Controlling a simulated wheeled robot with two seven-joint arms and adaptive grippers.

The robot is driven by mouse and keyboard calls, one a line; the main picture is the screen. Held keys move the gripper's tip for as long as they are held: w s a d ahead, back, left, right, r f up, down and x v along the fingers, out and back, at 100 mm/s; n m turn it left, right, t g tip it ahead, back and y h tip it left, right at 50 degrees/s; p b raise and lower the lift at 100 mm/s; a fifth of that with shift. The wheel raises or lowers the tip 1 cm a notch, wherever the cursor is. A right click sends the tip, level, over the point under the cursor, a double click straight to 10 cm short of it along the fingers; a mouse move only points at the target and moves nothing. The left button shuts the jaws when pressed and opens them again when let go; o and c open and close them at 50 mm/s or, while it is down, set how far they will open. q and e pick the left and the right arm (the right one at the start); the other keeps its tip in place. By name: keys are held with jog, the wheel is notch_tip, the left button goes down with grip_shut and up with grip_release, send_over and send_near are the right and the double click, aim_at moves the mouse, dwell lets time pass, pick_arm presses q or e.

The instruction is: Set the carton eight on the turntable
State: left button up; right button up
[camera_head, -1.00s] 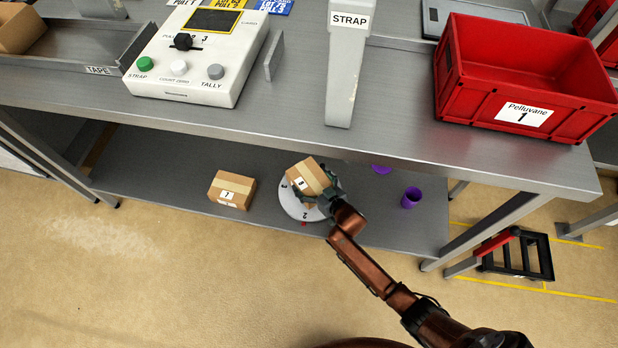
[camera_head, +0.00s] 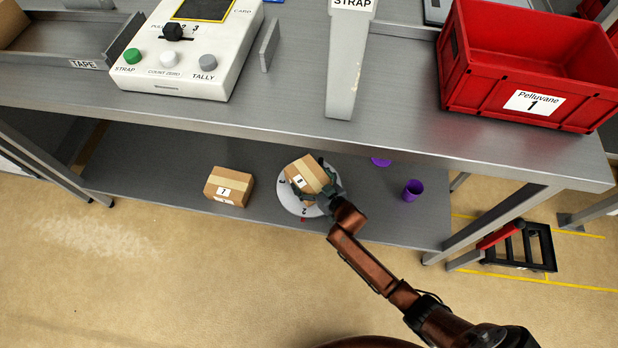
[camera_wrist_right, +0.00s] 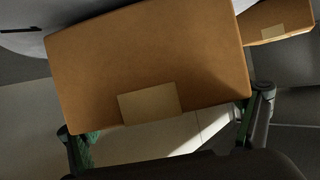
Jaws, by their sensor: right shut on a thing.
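The carton eight (camera_head: 308,174), a brown box with a pale tape band and a white label, is held over the round white turntable (camera_head: 287,201) on the lower shelf. My right gripper (camera_head: 328,182) is shut on the carton from its right side. In the right wrist view the carton (camera_wrist_right: 150,60) fills the space between the two green-padded fingers (camera_wrist_right: 165,133). Part of the turntable shows behind it at the top left. I cannot tell whether the carton touches the turntable. My left gripper is not in view.
A second carton labelled 7 (camera_head: 229,187) stands on the lower shelf (camera_head: 150,165), left of the turntable. A purple cup (camera_head: 412,190) stands to the right, with another purple item (camera_head: 381,161) behind. The upper tabletop (camera_head: 260,112) overhangs the shelf.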

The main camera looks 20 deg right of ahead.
aim_at(318, 188)
jog(key=shift+f, duration=0.45)
jog(key=o, duration=1.7)
jog(key=shift+o, duration=0.3)
jog(key=shift+s+f, duration=0.1)
jog(key=shift+f, duration=0.05)
jog(key=v, duration=1.2)
